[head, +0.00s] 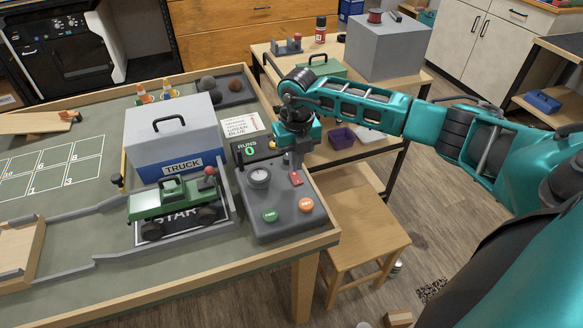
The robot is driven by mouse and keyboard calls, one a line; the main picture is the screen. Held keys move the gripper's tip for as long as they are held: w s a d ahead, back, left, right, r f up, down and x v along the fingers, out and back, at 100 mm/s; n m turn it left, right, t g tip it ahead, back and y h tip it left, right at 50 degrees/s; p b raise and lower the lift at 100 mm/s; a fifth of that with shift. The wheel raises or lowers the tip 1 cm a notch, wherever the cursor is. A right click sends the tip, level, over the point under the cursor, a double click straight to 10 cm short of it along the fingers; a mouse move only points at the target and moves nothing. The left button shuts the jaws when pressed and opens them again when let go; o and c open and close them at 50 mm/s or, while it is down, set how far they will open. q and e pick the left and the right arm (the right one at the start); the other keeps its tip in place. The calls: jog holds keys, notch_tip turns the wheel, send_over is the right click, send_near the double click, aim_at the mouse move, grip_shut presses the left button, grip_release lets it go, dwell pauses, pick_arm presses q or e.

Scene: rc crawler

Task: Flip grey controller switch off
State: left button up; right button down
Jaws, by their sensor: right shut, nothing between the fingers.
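The grey controller (282,228) sits at the right edge of the table. It has a round dial (259,177), a green button (270,215), an orange button (306,204) and a small red switch (296,178) near its upper right. My right gripper (296,165) points down over the back right part of the controller, just behind the red switch. It is shut and empty. I cannot tell whether its tips touch the switch, nor which way the switch is set. My left gripper is not in view.
A green truck (172,201) stands on the START plate left of the controller. A grey and blue TRUCK box (172,135) is behind it. A black RUNS display (249,150) stands behind the controller. A wooden stool (355,215) and side table are to the right.

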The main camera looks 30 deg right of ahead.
notch_tip(320, 180, up, 4)
notch_tip(320, 180, up, 7)
send_over(294, 178)
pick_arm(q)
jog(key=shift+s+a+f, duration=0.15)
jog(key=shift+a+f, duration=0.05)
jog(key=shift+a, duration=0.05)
pick_arm(e)
jog(key=shift+d, duration=0.2)
pick_arm(q)
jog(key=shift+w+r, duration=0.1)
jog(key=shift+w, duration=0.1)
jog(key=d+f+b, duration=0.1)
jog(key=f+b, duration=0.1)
jog(key=b, duration=0.1)
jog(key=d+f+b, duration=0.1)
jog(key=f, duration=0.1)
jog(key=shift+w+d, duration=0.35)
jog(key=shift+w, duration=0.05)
pick_arm(e)
jog(key=shift+s+a+r+t, duration=0.1)
jog(key=shift+s+a+t, duration=0.05)
jog(key=shift+s+t, duration=0.35)
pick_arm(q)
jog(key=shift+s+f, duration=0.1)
